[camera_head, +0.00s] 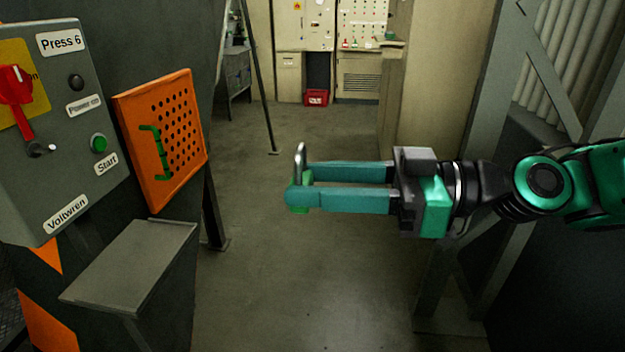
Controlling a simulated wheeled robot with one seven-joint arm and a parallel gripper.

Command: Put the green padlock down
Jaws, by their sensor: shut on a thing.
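The green padlock (301,179) with a grey metal shackle is in the middle of the view, shackle pointing up. My gripper (298,191) reaches in from the right with two long teal fingers and is shut on the padlock. The near finger hides most of the padlock's body. The padlock is held in the air, with the concrete floor seen behind and below it.
A grey shelf (130,268) juts out at lower left, clear on top. A red crate (316,97) stands far back. Steel framing stands at right.

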